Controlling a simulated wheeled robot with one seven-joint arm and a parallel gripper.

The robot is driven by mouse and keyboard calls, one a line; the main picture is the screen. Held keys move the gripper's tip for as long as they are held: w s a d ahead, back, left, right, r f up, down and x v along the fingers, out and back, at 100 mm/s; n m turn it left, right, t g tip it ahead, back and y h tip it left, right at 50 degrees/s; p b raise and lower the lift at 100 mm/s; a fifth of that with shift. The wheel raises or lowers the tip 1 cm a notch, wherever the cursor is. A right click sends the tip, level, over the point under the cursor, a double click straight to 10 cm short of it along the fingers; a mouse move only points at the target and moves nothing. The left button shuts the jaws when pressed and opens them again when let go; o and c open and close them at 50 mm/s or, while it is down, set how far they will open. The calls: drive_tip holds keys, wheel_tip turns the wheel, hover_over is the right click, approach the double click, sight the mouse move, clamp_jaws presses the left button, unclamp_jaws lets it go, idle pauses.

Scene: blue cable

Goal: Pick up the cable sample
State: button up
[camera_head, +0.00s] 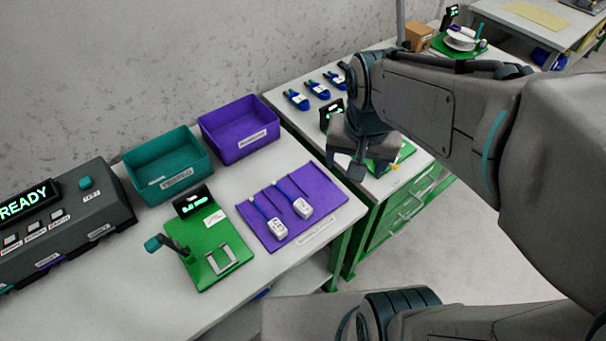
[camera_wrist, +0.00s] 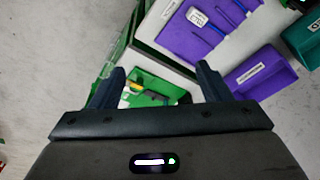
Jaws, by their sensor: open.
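Several blue cable samples with white labels lie in a row on the back table; the nearest one (camera_head: 296,99) and the one beside it (camera_head: 318,89) show clearly, and my arm partly hides the farthest. Two blue cables with white plugs (camera_head: 278,228) (camera_head: 302,207) lie on a purple mat (camera_head: 325,215) on the front table; one plug also shows in the wrist view (camera_wrist: 197,17). My gripper (camera_wrist: 161,75) is open and empty, pointing down above a green board (camera_wrist: 150,88) with a small yellow part. It is apart from the blue samples, to their right and nearer.
A teal bin (camera_head: 166,165) and a purple bin (camera_head: 238,128) stand along the wall. A green fixture (camera_head: 205,262) with a lever and a grey console (camera_head: 62,232) reading READY are on the front table. A cardboard box (camera_head: 419,36) stands farther back.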

drive_tip(key=w+a+f+m+g+b, duration=0.2)
drive_tip(key=w+a+f+m+b, duration=0.3)
drive_tip(key=w+a+f+m, duration=0.5)
drive_tip(key=n, duration=0.3)
hover_over(303, 206)
drive_tip(key=f, duration=1)
drive_tip(key=shift+w, duration=0.4)
drive_tip(key=shift+s+f, duration=0.2)
drive_tip(key=shift+f, duration=1.2)
drive_tip(key=shift+s+f, duration=0.15)
drive_tip(key=shift+f, duration=1.25)
drive_tip(key=c, duration=1.1)
